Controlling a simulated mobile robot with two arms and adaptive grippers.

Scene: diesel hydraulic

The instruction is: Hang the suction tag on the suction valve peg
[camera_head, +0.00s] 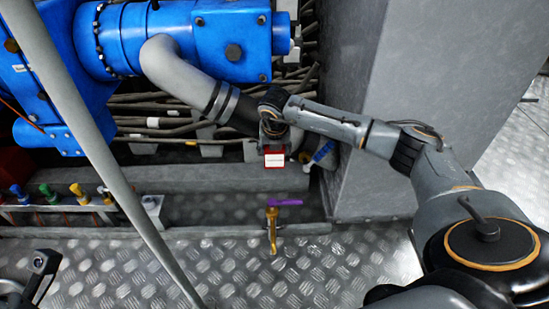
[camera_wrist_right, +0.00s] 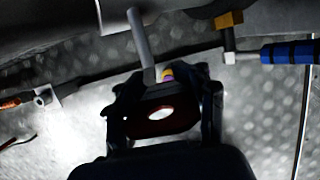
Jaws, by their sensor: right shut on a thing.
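A red tag with a white label (camera_head: 274,159) hangs below my right gripper (camera_head: 272,136), which is shut on it. In the right wrist view, the tag (camera_wrist_right: 178,122) looks dark red, with a pale oval hole, between the fingers of my right gripper (camera_wrist_right: 162,112). A grey rod (camera_wrist_right: 140,42) comes down to the tag's far edge; I cannot tell whether they touch. A valve with a purple lever (camera_head: 286,202) and yellow body (camera_head: 272,230) stands below the tag in the head view. Which part is the suction peg is unclear. My left gripper (camera_head: 38,278) shows partly at lower left.
Blue machinery (camera_head: 220,40) and a thick grey pipe (camera_head: 180,75) are behind. A blue-handled item (camera_head: 322,152) is just right of the tag. A grey cabinet (camera_head: 400,90) stands right. A rack of coloured valves (camera_head: 60,200) is left. A diagonal grey pole (camera_head: 95,140) crosses the view.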

